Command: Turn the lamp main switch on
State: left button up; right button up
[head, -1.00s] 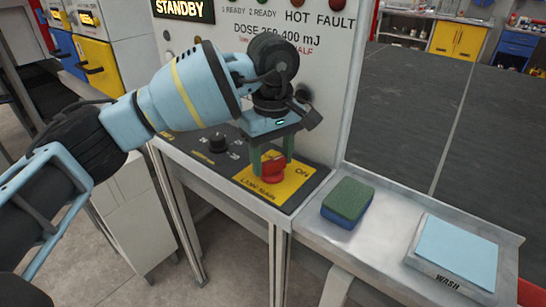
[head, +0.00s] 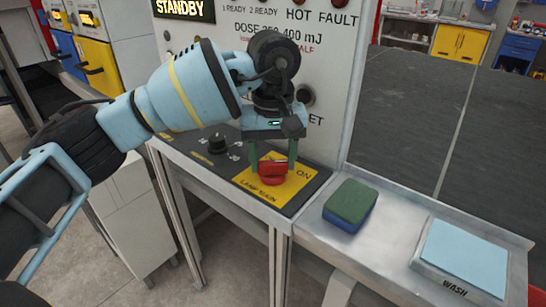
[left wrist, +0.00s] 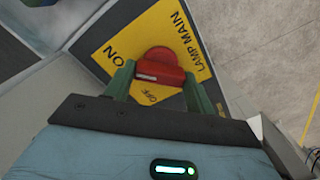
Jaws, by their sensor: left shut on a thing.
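The lamp main switch is a red rotary knob (head: 272,174) on a yellow plate (head: 301,178) marked LAMP MAIN and ON, at the right of the dark sloping panel. My left gripper (head: 273,167) reaches down over it, one green finger on each side, shut on the knob. The left wrist view shows the red knob (left wrist: 160,66) between the fingertips, its handle lying across from finger to finger. A white mark shows on the handle's left part. ON is printed to the upper left and OFF below the knob there. Which label the mark points to is hard to tell.
A black knob (head: 217,143) sits left on the same panel. The upright panel behind has a lit STANDBY display (head: 184,9). To the right, a metal shelf holds a green and blue sponge (head: 350,205) and a light-blue WASH pad (head: 462,258).

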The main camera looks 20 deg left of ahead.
aim_at(273, 162)
pick_arm(q)
jog(key=o, duration=1)
jog(key=shift+r, duration=3.9)
